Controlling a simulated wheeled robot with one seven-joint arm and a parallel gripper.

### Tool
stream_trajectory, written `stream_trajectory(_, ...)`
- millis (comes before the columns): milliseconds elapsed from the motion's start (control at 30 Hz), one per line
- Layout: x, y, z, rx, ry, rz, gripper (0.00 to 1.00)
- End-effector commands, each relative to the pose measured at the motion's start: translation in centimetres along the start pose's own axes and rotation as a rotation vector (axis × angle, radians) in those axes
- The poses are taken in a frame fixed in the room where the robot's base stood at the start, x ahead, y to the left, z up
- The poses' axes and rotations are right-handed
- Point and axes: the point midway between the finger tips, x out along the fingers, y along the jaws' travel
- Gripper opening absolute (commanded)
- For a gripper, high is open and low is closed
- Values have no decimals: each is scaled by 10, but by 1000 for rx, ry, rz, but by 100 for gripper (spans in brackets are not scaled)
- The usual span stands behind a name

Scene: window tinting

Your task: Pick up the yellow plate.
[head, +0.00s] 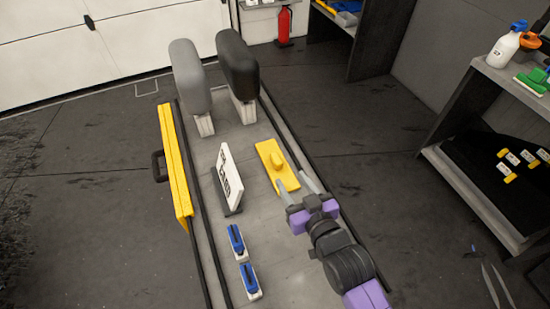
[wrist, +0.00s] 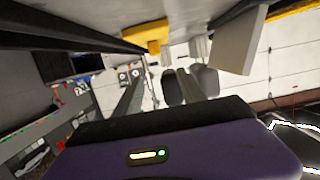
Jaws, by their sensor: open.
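The yellow plate (head: 273,172), with a raised yellow knob on top, lies flat on the right half of the grey bench top. It also shows in the wrist view (wrist: 152,38), at the top, beyond my fingers. My gripper (head: 293,175) is open at the plate's near right end, with one finger over or beside its near edge and the other off its right side. In the wrist view my gripper (wrist: 158,77) has nothing between its fingers. I cannot tell whether a finger touches the plate.
A tilted white sign (head: 230,175) stands left of the plate. Two blue-and-white tools (head: 237,242) lie nearer me. Grey (head: 188,75) and black (head: 238,62) padded uprights stand at the far end. A yellow case (head: 174,160) is at the left edge; shelves (head: 480,190) stand right.

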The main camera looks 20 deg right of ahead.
Motion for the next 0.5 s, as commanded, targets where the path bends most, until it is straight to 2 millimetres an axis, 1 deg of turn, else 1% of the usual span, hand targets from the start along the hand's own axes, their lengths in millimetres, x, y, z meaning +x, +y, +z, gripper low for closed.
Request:
stream_trajectory(33, 17, 0, -5, -2, -28, -1, 47)
stream_trajectory(133, 38, 0, 3, -5, -95, -2, 47)
stream_trajectory(300, 56, 0, 12, -8, -154, -2, 47)
stream_trajectory(500, 75, 0, 16, -8, -161, -2, 47)
